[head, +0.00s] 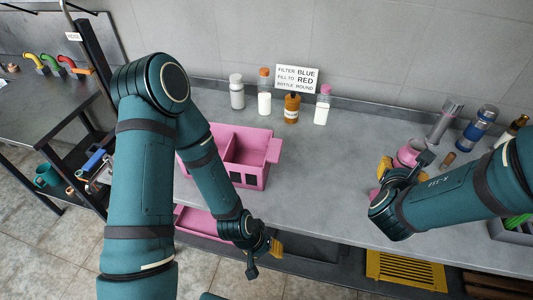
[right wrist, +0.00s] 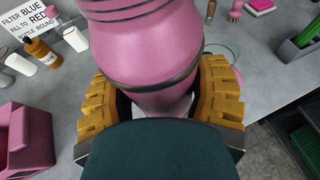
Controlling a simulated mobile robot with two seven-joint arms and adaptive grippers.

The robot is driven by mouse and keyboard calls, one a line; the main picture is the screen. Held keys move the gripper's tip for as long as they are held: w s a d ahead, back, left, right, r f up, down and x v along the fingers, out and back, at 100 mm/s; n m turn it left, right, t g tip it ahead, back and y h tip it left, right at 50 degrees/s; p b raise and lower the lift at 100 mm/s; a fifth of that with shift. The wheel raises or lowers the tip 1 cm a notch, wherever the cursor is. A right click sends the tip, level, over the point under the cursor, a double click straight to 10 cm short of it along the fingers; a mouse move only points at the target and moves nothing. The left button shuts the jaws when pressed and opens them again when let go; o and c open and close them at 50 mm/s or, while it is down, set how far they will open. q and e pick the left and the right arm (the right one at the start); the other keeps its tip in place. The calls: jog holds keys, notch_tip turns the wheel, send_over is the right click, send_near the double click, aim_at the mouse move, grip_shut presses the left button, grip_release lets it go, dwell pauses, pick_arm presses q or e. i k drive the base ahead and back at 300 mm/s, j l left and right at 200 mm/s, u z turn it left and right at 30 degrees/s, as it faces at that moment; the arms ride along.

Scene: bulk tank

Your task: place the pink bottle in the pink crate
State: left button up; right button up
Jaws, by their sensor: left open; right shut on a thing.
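The pink bottle (right wrist: 145,45), with a dark band, fills the middle of the right wrist view between the yellow fingers of my right gripper (right wrist: 160,92), which is shut on it. In the head view the bottle (head: 408,152) shows partly behind my right gripper (head: 388,178), over the right part of the counter. The pink crate (head: 253,178), with a divider inside, stands left of centre, partly hidden by my left arm. The crate (right wrist: 38,140) also shows at the left of the right wrist view, apart from the bottle. My left gripper (head: 264,258) is open and empty, low in front of the counter.
Several small bottles stand along the back, including a white one with a pink cap (head: 323,106), by a sign (head: 297,78). A grey bottle (head: 445,120) and a blue one (head: 477,127) stand at the back right. The counter between crate and right gripper is clear.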

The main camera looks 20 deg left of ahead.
aim_at(252, 161)
jog(key=i+j+u, duration=0.1)
jog(key=j+u, duration=0.25)
jog(key=i+j+u, duration=0.15)
jog(key=j+u, duration=0.25)
jog(key=i+j+u, duration=0.2)
jog(key=u, duration=0.15)
